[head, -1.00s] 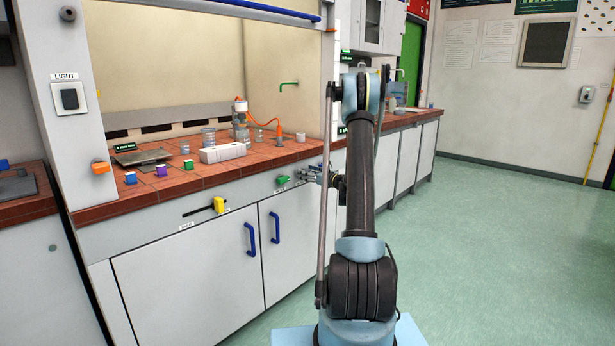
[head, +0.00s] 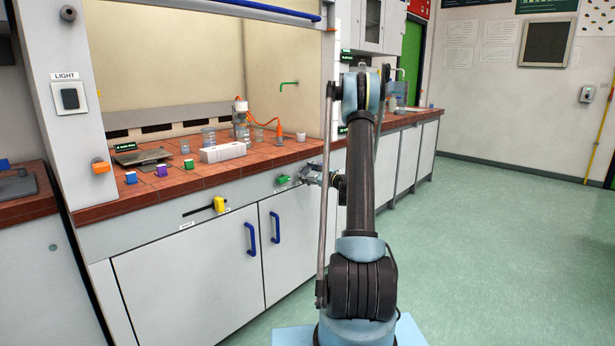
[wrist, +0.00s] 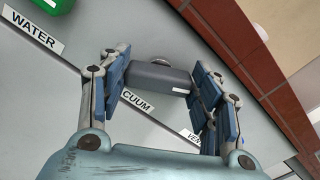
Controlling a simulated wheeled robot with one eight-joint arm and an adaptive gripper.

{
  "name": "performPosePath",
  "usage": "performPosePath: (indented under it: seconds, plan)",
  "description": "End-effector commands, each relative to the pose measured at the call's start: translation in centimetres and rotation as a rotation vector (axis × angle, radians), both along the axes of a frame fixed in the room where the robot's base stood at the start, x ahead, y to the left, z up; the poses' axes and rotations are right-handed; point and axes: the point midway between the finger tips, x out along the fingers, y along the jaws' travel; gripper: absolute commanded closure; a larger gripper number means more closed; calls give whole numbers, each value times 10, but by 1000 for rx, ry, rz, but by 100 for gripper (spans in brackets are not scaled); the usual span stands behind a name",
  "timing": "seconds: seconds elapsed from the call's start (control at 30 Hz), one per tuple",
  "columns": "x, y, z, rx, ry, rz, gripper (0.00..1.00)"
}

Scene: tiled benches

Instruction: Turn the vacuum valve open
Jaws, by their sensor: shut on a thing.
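The vacuum valve handle (wrist: 157,77) is a dark grey block on the pale front panel. It shows in the wrist view above a label partly covered by a finger, of which "CUUM" can be read. My gripper (wrist: 161,70) is shut on this handle, with one blue-padded finger on either side. In the head view my gripper (head: 311,176) is at the bench's front panel, right of the green handle (head: 282,180). The grey handle is too small and covered to make out there.
In the wrist view a green handle (wrist: 55,3) with a "WATER" label is at upper left. A brown tiled bench edge (wrist: 235,45) runs close by on the right. In the head view, a yellow handle (head: 220,204) and blue door pulls (head: 250,239) are further left.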

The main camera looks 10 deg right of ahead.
Motion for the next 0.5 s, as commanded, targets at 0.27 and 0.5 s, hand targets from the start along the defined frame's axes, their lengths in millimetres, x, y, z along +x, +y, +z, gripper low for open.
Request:
performPosePath:
  seconds: [0.27,0.5]
  plan:
    - [-1,1,-1,-204,-166,0,66]
    - [-2,2,-2,-380,-311,1,66]
